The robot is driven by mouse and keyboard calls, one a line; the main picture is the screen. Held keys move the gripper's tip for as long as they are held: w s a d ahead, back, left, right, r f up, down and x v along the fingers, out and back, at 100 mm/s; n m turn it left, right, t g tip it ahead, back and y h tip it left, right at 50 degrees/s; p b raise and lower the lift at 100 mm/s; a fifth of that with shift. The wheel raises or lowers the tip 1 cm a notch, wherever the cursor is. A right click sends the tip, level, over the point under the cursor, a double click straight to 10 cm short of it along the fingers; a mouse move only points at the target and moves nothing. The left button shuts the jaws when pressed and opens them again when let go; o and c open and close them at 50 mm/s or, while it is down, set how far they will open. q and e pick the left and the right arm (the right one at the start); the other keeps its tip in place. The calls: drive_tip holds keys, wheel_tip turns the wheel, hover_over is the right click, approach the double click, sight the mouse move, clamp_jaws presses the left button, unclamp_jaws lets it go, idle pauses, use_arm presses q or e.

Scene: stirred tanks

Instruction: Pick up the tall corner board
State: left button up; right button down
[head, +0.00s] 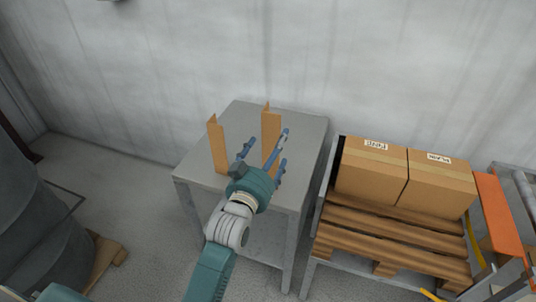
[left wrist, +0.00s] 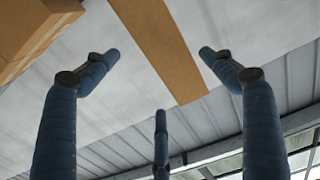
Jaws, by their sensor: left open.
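Two tan corner boards stand upright on the grey table (head: 191,168). The left corner board (head: 217,146) is clear of my fingers. The right corner board (head: 271,122) looks slightly the taller, but angle makes this uncertain. My left gripper (head: 270,148) is open at the right board, with its blue fingers spread about it and partly covering its lower part. In the left wrist view, a tan board (left wrist: 160,45) runs between the spread fingertips of this gripper (left wrist: 160,62), with gaps visible on both sides. My right gripper is out of view.
Two cartons (head: 370,178) (head: 437,190) sit on a wooden pallet (head: 380,237) right of the table. A dark drum (head: 40,225) stands at the left. A grey wall (head: 200,50) is close behind the table. The table's right side is bare.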

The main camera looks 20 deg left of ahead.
sight(275, 136)
use_arm(q)
drive_tip(key=shift+w+a, duration=0.1)
drive_tip(key=shift+w, duration=0.65)
drive_tip(key=w+b, duration=0.2)
drive_tip(key=w, duration=0.1)
drive_tip(key=w+b, duration=0.1)
drive_tip(key=shift+w+a+r, duration=0.1)
drive_tip(key=shift+w+a, duration=0.15)
drive_tip(key=shift+w, duration=0.1)
drive_tip(key=shift+s+r, duration=0.1)
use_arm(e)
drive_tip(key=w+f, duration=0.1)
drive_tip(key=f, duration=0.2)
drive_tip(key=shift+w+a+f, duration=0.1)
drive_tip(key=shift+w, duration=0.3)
use_arm(q)
drive_tip(key=c, duration=1.4)
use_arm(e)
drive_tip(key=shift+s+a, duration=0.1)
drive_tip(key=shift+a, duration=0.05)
